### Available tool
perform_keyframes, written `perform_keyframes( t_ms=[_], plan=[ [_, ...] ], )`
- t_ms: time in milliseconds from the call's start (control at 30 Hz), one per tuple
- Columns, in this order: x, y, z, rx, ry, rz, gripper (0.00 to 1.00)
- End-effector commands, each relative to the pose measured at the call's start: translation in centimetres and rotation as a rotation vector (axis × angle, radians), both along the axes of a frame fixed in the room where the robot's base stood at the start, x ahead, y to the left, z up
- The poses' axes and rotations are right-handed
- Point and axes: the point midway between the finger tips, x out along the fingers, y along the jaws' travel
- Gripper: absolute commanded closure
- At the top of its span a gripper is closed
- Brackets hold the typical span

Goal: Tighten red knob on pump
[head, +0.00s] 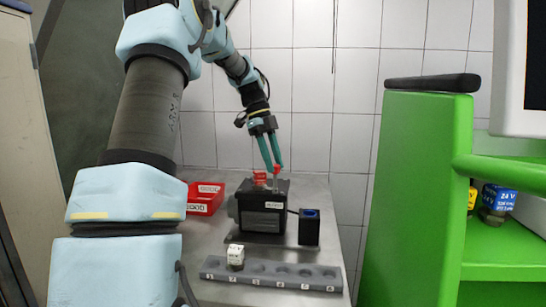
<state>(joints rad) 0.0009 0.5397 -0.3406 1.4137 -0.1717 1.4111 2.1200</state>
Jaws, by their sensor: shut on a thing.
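The pump (263,208) is a dark block with a pale label, standing on the metal table. Small red parts show on its top. The red knob (276,172) is the slim upright one on the right, and a wider red part (260,179) sits left of it. My gripper (273,168) comes down from above with two green fingers. It is shut on the red knob, with the fingertips at the knob's top. The fingers partly cover the knob, so its exact seating is hard to tell.
A red bin (205,199) stands left of the pump. A black block with a blue top (309,227) stands right of it. In front lies a grey numbered rack (271,273) with a white-topped piece (236,256). A green frame (415,200) rises at the right.

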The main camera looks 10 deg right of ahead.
Motion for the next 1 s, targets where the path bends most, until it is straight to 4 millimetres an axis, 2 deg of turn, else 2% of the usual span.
perform_keyframes(
  t_ms=[400, 1000],
  plan=[
    [0.08, -0.13, 0.12, -0.001, 0.001, -0.204, 1.00],
    [0.08, -0.13, 0.00, 0.001, -0.001, -0.237, 1.00]
  ],
)
